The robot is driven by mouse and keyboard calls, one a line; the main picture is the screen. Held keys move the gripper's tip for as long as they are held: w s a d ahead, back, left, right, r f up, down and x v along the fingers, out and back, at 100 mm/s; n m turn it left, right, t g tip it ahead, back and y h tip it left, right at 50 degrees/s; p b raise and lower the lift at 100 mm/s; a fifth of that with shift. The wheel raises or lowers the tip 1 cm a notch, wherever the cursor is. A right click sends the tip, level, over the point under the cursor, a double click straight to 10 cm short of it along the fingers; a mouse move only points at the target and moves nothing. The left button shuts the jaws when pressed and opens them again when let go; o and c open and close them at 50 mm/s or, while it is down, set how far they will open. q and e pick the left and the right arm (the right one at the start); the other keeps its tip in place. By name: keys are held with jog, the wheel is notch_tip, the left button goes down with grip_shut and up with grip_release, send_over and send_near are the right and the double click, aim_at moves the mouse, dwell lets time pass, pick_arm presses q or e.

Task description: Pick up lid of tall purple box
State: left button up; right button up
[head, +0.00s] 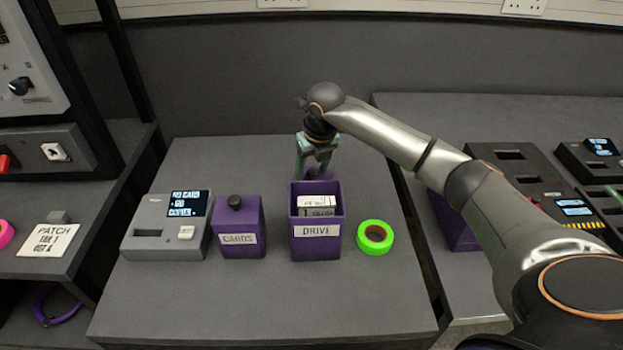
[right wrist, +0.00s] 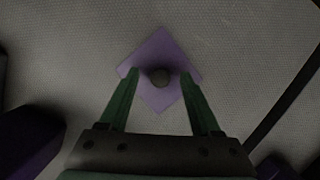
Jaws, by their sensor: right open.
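A purple square lid (right wrist: 160,97) with a round dark knob (right wrist: 160,78) lies on the grey table, seen from above in the right wrist view. My right gripper (right wrist: 163,73) is open above it, with one green finger on each side of the knob; I cannot tell whether they touch it. In the head view my right gripper (head: 314,172) points down behind the open purple box labelled DRIVE (head: 316,247), which hides most of the lid. White labelled items stand inside this box. My left gripper is not in view.
A purple box labelled CARDS (head: 239,222), with its knobbed lid on, stands left of the DRIVE box. A grey device with a screen (head: 160,240) is further left. A green tape roll (head: 375,238) lies to the right. The table front is clear.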

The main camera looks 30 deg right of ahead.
grip_shut()
dwell(0.3)
jog(key=shift+r, duration=0.1)
